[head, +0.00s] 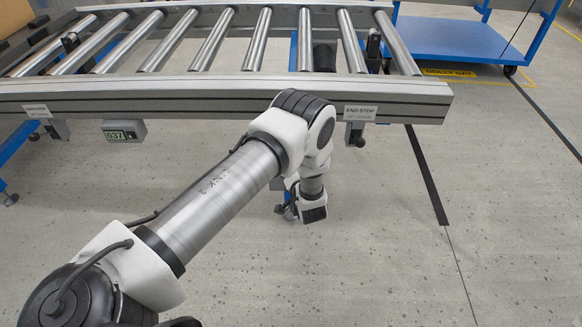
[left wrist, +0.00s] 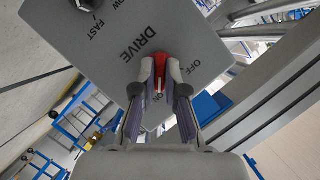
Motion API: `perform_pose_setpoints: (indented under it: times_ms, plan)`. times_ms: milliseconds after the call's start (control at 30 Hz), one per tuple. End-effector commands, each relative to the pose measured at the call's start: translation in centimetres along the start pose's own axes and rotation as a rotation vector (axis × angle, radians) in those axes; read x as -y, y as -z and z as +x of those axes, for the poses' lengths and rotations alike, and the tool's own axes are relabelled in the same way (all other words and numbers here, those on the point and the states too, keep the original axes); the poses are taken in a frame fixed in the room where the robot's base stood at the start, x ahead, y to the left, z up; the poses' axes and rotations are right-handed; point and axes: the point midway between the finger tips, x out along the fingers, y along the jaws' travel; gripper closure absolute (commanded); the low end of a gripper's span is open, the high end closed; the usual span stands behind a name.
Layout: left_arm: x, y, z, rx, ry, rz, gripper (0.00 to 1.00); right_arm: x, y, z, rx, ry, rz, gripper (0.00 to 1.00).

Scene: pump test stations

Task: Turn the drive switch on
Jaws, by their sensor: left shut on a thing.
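The drive switch (left wrist: 160,59) is a red knob on a grey control box (left wrist: 125,50), seen in the left wrist view. The words DRIVE, OFF and ON are printed around it. My left gripper (left wrist: 160,76) is shut on the knob, one finger on each side. In the head view my left arm reaches to the front of the conveyor, and the fingers and control box are hidden there. My right gripper is in neither view.
A dark speed knob (left wrist: 86,4) marked FAST sits on the same box. In the head view a roller conveyor (head: 220,92) spans the back, with a small 037 display (head: 123,132) and an END STOP label (head: 360,113). A blue dolly (head: 450,40) stands at back right. The right floor is clear.

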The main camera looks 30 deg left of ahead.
Motion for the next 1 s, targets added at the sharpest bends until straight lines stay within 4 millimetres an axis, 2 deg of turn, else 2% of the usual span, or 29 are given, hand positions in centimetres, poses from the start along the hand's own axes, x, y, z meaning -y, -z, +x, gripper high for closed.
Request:
perform_pose_setpoints:
  times_ms: [433,467,500,533,867,1000]
  plan:
    - [-0.1,0.0,0.0,0.0,0.002,0.013,1.0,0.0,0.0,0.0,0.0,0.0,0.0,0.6]
    - [-0.1,0.0,0.0,0.0,0.002,0.013,0.82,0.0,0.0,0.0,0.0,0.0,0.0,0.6]
    - [-0.1,0.0,0.0,0.0,0.002,0.013,0.67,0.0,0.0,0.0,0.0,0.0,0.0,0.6]
    - [-0.1,0.0,0.0,0.0,0.003,0.013,0.64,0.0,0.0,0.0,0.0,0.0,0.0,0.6]
    - [-0.1,0.0,-0.3,-0.001,0.002,0.011,0.64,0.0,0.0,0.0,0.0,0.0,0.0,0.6]
    - [-0.1,0.1,-2.3,-0.002,0.001,0.013,0.64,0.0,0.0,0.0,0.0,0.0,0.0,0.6]
